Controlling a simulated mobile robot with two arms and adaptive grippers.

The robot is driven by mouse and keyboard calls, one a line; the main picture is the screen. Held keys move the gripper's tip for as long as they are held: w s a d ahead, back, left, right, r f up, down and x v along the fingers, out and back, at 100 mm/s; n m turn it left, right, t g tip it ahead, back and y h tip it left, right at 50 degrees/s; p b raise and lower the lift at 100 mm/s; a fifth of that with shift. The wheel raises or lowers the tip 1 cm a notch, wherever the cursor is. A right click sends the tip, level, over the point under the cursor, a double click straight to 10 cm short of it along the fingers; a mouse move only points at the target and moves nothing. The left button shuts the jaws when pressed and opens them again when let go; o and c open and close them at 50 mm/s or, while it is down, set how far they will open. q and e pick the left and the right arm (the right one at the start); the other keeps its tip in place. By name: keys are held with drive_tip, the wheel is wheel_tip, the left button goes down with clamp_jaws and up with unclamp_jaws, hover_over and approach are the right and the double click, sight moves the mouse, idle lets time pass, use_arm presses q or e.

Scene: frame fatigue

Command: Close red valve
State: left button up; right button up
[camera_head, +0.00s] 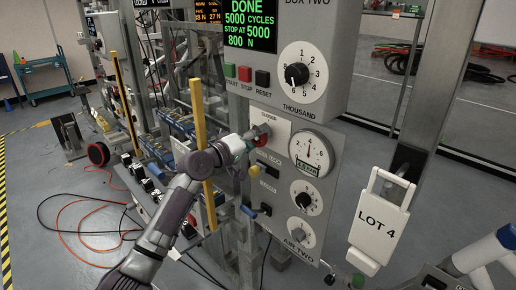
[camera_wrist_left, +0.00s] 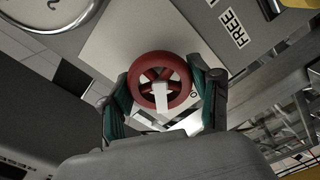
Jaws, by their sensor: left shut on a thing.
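The red valve (camera_head: 262,134) is a round handwheel on the grey panel, in front of a white plate labelled "CLOSED". In the left wrist view the red valve (camera_wrist_left: 146,76) shows a spoked wheel with a white arrow-shaped pointer at its centre. My left gripper (camera_head: 249,141) reaches the valve from the left, partly hiding it in the head view. In the left wrist view my left gripper (camera_wrist_left: 167,92) has one finger on each side of the rim and is shut on it. My right gripper is not in view.
A pressure gauge (camera_head: 309,152) sits right of the valve, with a black knob (camera_head: 304,199) below it. A yellow upright bar (camera_head: 199,125) stands close to my left wrist. A white "LOT 4" tag (camera_head: 377,217) hangs at right. Orange hoses (camera_head: 75,235) lie on the floor.

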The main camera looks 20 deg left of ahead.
use_arm(q)
drive_tip(key=m+b, duration=0.1)
drive_tip(key=m, duration=0.1)
drive_tip(key=m+b, duration=0.1)
drive_tip(key=b, duration=0.1)
drive_tip(key=m+b, duration=0.1)
drive_tip(key=m, duration=0.1)
drive_tip(key=shift+f+m+b, duration=0.3)
drive_tip(key=shift+b, duration=0.1)
drive_tip(key=shift+r+m+b, duration=0.15)
drive_tip(key=shift+m+b, duration=1.05)
drive_tip(key=shift+m, duration=0.8)
drive_tip(key=o, duration=1.1)
drive_tip(key=shift+r, duration=0.1)
drive_tip(key=shift+o, duration=0.2)
drive_tip(key=v, duration=1.2)
